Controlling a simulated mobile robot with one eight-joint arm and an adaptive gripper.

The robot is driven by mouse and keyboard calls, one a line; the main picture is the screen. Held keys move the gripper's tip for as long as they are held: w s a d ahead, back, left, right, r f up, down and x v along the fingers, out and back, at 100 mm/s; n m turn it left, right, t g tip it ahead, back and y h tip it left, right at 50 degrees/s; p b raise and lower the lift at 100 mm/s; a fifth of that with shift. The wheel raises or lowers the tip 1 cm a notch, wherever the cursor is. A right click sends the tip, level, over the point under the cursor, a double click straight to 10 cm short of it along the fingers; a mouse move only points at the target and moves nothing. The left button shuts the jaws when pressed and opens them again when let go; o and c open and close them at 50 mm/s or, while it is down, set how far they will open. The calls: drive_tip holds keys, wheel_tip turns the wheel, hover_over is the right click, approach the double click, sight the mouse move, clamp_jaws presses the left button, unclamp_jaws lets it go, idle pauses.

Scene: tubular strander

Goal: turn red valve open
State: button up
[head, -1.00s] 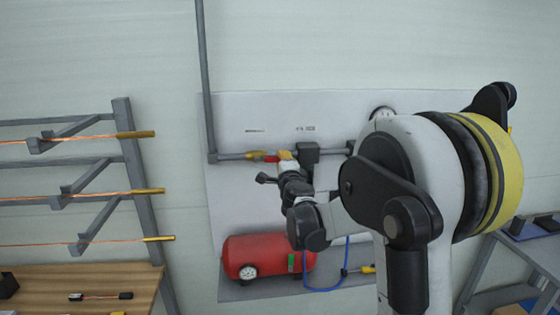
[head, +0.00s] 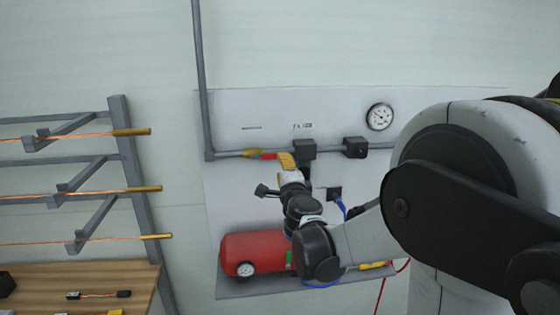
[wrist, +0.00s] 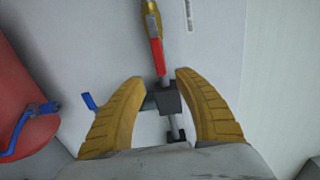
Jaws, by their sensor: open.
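The red valve handle (head: 268,156) lies along the grey pipe on the wall panel, beside the yellow valve body (head: 252,153). In the wrist view the red handle (wrist: 157,56) points down from the yellow body (wrist: 153,14) toward my gripper. My gripper (wrist: 160,77) is open, its two yellow fingers spread, with the handle's lower end near the gap between the tips. I cannot tell if either finger touches it. In the head view my gripper (head: 287,161) is just right of the handle.
Dark pipe blocks (head: 304,150) and (head: 355,147) sit right of the valve. A pressure gauge (head: 380,117) is above them. A red tank (head: 262,253) stands on a shelf below. A rack with copper rods (head: 122,155) is at left.

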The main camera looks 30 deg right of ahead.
drive_tip(key=v, duration=0.3)
drive_tip(key=shift+s+a, duration=0.15)
drive_tip(key=shift+s, duration=0.25)
drive_tip(key=s+a+f+n+g+y+b, duration=0.2)
drive_tip(key=s+a+f+n, duration=0.3)
drive_tip(key=s, duration=0.4)
drive_tip(key=s+a+f+n+g+y+b, duration=0.1)
drive_tip(key=s+a+f+n+g+b, duration=0.2)
drive_tip(key=s+f+n, duration=0.5)
drive_tip(key=s+a+f+n+g+y+b, duration=0.2)
drive_tip(key=s+a+f+n+g, duration=0.3)
drive_tip(key=s, duration=0.6)
wheel_tip(320, 180, down, 2)
drive_tip(key=a+n, duration=0.2)
drive_tip(key=n, duration=0.1)
drive_tip(key=shift+a+n+y+b, duration=0.3)
drive_tip(key=shift+a+n+b, duration=0.05)
drive_tip(key=shift+a+n, duration=0.05)
